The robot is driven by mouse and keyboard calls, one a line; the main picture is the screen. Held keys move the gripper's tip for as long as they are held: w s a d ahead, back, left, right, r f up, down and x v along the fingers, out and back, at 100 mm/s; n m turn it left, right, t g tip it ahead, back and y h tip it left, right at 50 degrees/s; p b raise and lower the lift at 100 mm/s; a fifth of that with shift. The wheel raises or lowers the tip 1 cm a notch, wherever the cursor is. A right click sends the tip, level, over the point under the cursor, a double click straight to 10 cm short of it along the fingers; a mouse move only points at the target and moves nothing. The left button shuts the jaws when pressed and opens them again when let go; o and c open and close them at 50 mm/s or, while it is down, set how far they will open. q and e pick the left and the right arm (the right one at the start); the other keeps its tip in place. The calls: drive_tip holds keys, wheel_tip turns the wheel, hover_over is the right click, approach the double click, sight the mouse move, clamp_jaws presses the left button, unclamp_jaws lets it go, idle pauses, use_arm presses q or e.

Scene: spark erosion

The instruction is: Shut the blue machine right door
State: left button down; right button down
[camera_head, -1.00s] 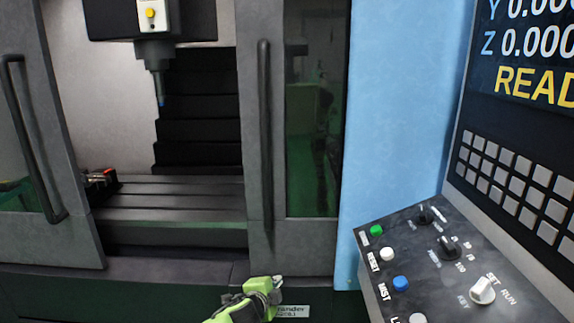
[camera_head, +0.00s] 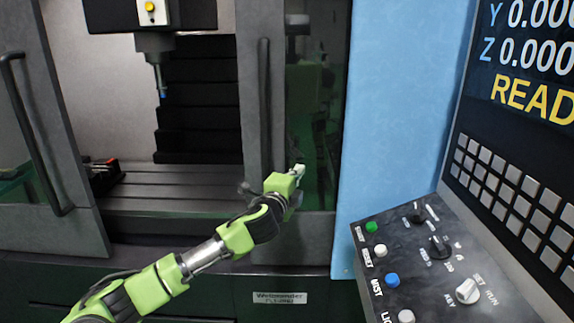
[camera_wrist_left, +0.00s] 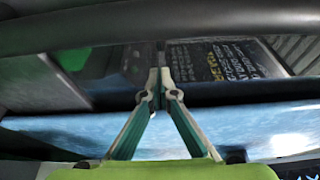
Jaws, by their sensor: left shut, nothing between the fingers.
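The right door (camera_head: 254,120) of the machine is a grey sliding panel with a dark window (camera_head: 315,120) and a long black vertical handle (camera_head: 264,95). A wide opening shows between it and the left door (camera_head: 60,130). My left gripper (camera_head: 299,170) is in front of the right door, just right of the handle's lower part, with its fingers shut and empty. In the left wrist view the shut fingertips (camera_wrist_left: 160,78) point toward a dark bar, likely the handle (camera_wrist_left: 150,30), crossing the top. Whether they touch it I cannot tell. My right gripper is not in view.
The blue side panel (camera_head: 392,110) stands right of the door. A control console (camera_head: 440,270) with buttons and knobs juts out at the lower right, below a screen (camera_head: 530,60). Inside the opening are a spindle head (camera_head: 155,40) and a slotted bed (camera_head: 170,185).

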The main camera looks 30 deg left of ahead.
sight(291, 163)
use_arm(q)
drive_tip(key=x, duration=0.2)
drive_tip(key=shift+w+r+p, duration=0.1)
drive_tip(key=shift+w+p, duration=0.2)
drive_tip(key=shift+w, duration=0.05)
drive_tip(key=s+a, duration=0.1)
drive_tip(key=a+p, duration=0.1)
drive_tip(key=a, duration=0.1)
drive_tip(key=shift+s, duration=0.4)
drive_tip(key=shift+s+a, duration=0.3)
drive_tip(key=shift+a, duration=0.05)
drive_tip(key=shift+w+d, duration=0.1)
drive_tip(key=shift+w, duration=0.05)
